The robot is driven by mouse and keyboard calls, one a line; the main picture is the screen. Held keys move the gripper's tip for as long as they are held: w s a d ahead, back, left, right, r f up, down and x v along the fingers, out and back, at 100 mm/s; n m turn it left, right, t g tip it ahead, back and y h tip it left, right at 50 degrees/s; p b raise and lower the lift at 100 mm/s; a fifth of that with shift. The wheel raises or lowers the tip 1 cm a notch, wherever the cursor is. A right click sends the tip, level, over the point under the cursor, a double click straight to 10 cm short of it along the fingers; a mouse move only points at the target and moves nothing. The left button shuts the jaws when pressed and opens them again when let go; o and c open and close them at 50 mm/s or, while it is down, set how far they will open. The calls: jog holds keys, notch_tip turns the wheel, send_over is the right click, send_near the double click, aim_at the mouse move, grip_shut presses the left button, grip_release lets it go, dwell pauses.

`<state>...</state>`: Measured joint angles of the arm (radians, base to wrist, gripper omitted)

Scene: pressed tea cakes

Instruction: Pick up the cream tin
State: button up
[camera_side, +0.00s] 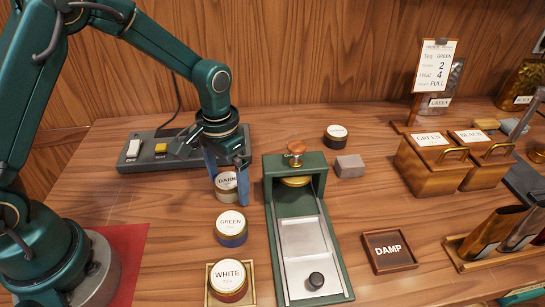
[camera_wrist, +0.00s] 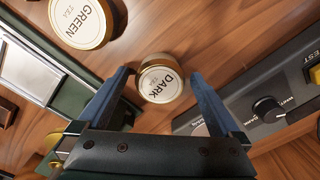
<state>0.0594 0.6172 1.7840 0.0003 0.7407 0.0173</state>
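The tin lettered DARK (camera_side: 227,182) has a pale lid and a pale, cream-looking side, partly hidden by a finger; it stands upright on the wooden table. In the wrist view its round lid (camera_wrist: 160,82) lies between my two blue fingers. My gripper (camera_side: 228,188) is open, pointing down, with one finger on each side of this tin. The wrist view shows my gripper (camera_wrist: 160,76) with a gap between the tin and each finger.
A blue-sided GREEN tin (camera_side: 231,238) and a red-sided WHITE tin (camera_side: 228,288) on a wooden tray stand nearer the camera. A green press (camera_side: 331,260) is close on the right. A grey control panel (camera_side: 165,158) lies behind left. A dark tin (camera_side: 336,142) stands farther back.

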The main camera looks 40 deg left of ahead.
jog(key=c, duration=1.4)
jog(key=shift+o, duration=0.2)
